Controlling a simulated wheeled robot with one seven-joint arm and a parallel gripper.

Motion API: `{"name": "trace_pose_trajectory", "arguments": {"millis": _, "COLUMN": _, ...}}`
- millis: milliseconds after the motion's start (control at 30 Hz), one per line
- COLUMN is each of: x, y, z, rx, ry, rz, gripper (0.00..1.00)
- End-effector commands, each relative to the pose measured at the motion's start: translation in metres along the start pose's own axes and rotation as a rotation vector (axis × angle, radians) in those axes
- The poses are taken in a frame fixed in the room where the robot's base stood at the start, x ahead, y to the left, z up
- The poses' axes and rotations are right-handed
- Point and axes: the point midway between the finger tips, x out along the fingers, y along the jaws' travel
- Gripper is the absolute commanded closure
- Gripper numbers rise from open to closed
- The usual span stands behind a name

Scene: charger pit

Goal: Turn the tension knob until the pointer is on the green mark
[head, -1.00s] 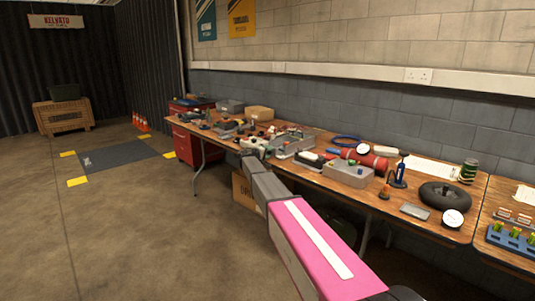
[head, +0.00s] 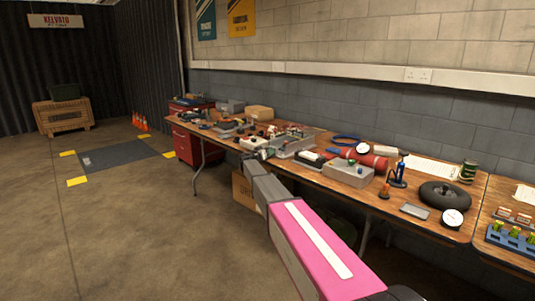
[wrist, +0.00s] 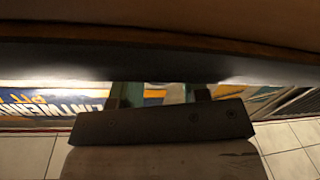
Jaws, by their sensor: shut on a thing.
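My gripper (head: 260,154) is at the front edge of the long workbench (head: 226,140), at the far end of my outstretched arm. In the wrist view my gripper (wrist: 162,93) shows two fingers reaching up behind a wide dark band, which hides their tips. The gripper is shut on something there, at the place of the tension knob. The knob itself, the pointer and the green mark cannot be made out in either view.
Near my gripper the bench is crowded with small parts and a grey open tray (head: 293,147). A grey box (head: 348,173), a red cylinder (head: 374,162) and a black wheel (head: 446,195) lie to the right. Open floor is at left.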

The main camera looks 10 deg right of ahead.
Motion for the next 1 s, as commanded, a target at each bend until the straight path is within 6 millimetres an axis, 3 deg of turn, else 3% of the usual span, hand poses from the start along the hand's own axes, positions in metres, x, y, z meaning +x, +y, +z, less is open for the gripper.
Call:
{"name": "trace_pose_trajectory", "arguments": {"millis": 500, "x": -0.0018, "y": -0.0010, "z": 0.0031, "rx": 0.382, "ry": 0.036, "rz": 0.011, "gripper": 0.82}}
{"name": "trace_pose_trajectory", "arguments": {"millis": 1000, "x": -0.0018, "y": -0.0013, "z": 0.0031, "rx": 0.482, "ry": 0.047, "rz": 0.014, "gripper": 0.82}}
